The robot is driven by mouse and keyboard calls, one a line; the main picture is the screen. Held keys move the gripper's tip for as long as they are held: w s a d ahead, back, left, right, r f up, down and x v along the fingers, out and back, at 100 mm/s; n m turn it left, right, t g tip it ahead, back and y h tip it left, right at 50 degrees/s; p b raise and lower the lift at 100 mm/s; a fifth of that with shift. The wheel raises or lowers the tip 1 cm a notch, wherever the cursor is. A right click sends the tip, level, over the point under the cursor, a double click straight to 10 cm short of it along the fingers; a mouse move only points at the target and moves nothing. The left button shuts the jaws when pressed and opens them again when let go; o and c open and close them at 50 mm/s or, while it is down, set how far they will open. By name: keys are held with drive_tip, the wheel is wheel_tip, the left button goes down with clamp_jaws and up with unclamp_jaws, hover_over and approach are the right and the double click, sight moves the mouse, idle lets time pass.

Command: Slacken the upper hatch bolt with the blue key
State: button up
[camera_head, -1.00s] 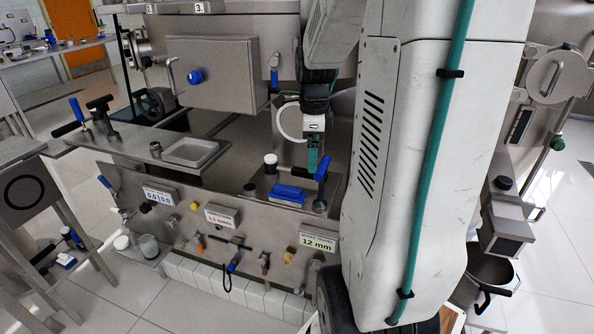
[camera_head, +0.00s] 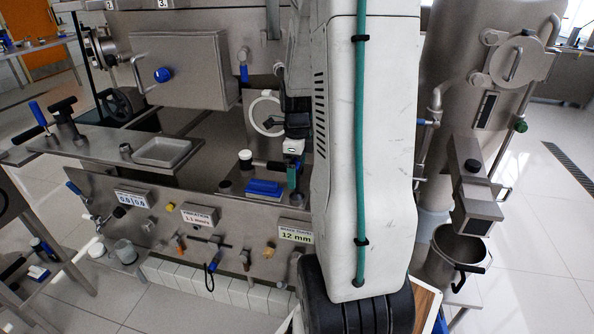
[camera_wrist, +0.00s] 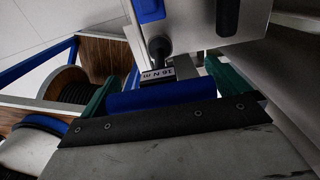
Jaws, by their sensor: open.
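My gripper (camera_wrist: 160,92) has green fingers and stands open in the wrist view. A blue grip, apparently the blue key (camera_wrist: 160,94), lies between the fingers, with a dark shaft and a label reading 16 N m beyond it. The jaws are not closed on it. In the head view, my gripper (camera_head: 291,178) is low over the right shelf, beside my arm, which hides part of this area. I cannot pick out the upper hatch bolt. A round hatch (camera_head: 517,62) is on the tank at right; a square box door (camera_head: 190,75) with a blue knob is at left.
A blue block (camera_head: 263,188) sits on the shelf just left of my gripper. A black-handled tool with a blue part (camera_head: 62,115) stands on the left shelf beside a shallow tray (camera_head: 163,151). A steel pot (camera_head: 455,260) stands below the tank. Floor at far right is clear.

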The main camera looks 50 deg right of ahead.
drive_tip(key=c, duration=1.2)
drive_tip(key=shift+o, duration=0.2)
drive_tip(key=shift+r, duration=3.65)
